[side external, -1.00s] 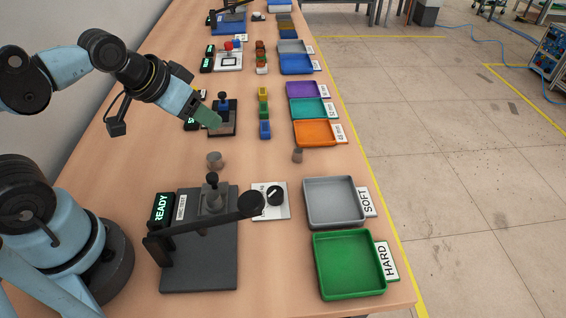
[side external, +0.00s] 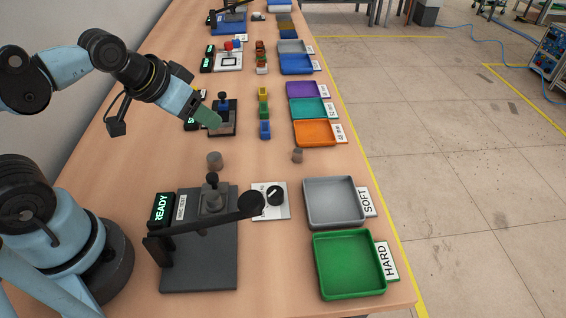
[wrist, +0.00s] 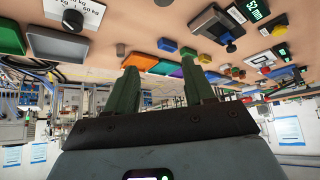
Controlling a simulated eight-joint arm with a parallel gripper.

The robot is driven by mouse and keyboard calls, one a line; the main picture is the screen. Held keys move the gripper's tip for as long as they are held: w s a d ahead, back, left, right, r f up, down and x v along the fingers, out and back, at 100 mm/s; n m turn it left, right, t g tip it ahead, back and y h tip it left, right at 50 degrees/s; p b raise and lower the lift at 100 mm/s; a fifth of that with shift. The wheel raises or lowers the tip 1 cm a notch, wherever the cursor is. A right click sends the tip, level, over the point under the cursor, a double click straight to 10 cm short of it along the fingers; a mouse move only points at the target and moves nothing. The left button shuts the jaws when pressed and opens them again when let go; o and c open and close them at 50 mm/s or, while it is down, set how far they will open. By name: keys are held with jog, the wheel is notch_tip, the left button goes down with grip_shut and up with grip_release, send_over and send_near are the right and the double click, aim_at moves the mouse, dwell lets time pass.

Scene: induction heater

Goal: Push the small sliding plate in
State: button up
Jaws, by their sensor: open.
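The station (wrist: 208,24) also shows there, up and right of the fingers, beside a display (wrist: 258,9) reading 52 mm. I cannot make out for certain which part is the small sliding plate.
Orange (side external: 316,133), teal (side external: 308,108) and purple trays stand right of the station, past coloured blocks (side external: 264,128). Nearer are two small brown-grey cylinders (side external: 215,160), a lever press (side external: 198,268) with a READY display, and grey (side external: 335,221) and green trays. Bare tabletop lies between.

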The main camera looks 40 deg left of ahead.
jog(key=shift+d, duration=0.1)
notch_tip(320, 180, up, 2)
jog(key=g, duration=0.7)
send_over(212, 176)
jog(key=shift+f, duration=5.95)
grip_shut()
